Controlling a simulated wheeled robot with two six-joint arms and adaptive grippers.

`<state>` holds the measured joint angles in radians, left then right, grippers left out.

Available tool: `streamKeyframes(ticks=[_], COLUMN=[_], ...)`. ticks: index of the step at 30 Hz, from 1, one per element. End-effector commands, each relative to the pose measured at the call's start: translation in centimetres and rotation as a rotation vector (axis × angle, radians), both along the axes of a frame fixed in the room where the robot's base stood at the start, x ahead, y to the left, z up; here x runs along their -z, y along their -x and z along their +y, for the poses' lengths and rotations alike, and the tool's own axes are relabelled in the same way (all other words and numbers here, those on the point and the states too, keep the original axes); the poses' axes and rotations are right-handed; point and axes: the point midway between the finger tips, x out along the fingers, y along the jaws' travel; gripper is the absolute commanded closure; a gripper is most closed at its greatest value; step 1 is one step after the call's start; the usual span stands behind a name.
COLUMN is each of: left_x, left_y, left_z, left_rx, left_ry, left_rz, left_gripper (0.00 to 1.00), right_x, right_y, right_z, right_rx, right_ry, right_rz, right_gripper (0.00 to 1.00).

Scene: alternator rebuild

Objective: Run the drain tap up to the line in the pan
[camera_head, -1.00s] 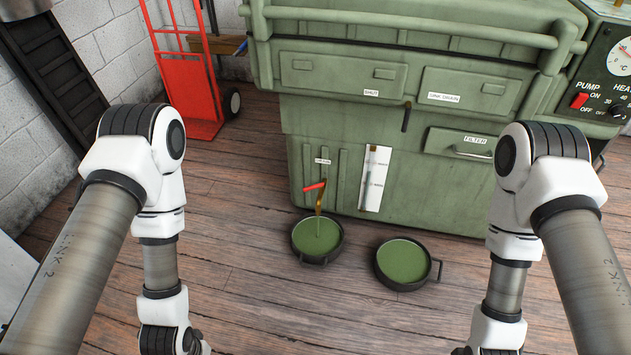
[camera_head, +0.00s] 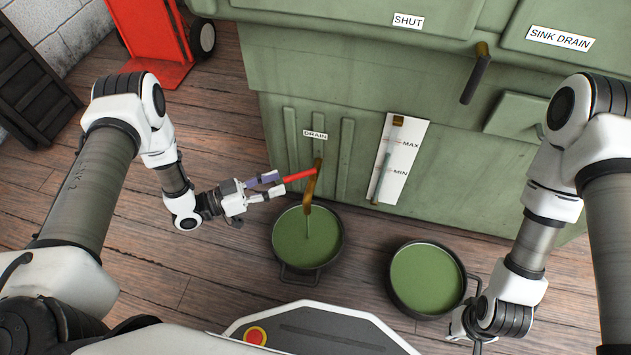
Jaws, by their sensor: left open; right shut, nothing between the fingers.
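The drain tap (camera_head: 314,182) is brass with a red lever (camera_head: 299,175), low on the green machine under a DRAIN label. A thin green stream falls from its spout into a black pan (camera_head: 341,246) holding green liquid; I cannot make out a line in this pan. My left gripper (camera_head: 281,185) is open, its fingertips at the free left end of the red lever, one on the upper side and one on the lower. I cannot tell whether they touch it. My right arm's wrist is at the lower right, but its fingers do not show.
A second black pan (camera_head: 464,282) with green liquid stands to the right, close to my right wrist. A sight gauge (camera_head: 388,160) marked MAX and MIN is on the machine (camera_head: 350,80). A red hand truck (camera_head: 150,45) stands at upper left.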

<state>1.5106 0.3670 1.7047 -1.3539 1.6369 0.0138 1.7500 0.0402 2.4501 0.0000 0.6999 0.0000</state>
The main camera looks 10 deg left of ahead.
Motion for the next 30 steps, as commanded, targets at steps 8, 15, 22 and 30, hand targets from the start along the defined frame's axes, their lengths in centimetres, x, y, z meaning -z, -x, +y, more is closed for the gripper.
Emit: streamKeyframes(ticks=[8,15,22,30], left_x=[0.1,-0.2,-0.3,-0.3], left_y=[-2.8,-4.0,-4.0,-4.0], left_z=[-4.4,-6.1,-6.1,-6.1], left_rx=[0.005,0.0,0.0,0.001], left_ry=[0.0,-0.001,-0.001,-0.001], left_rz=[0.0,0.003,0.003,0.003], left_gripper=[0.59,0.59,0.8,1.0], right_x=[2.2,2.7,2.7,2.7], right_y=[0.0,0.0,0.0,0.0], right_z=[0.0,0.0,0.0,0.0], right_rx=[0.0,0.001,0.001,0.001], right_ry=[0.0,0.0,0.0,0.0], right_rz=[0.0,-0.001,-0.001,-0.001], right_gripper=[1.0,1.0,1.0,1.0])
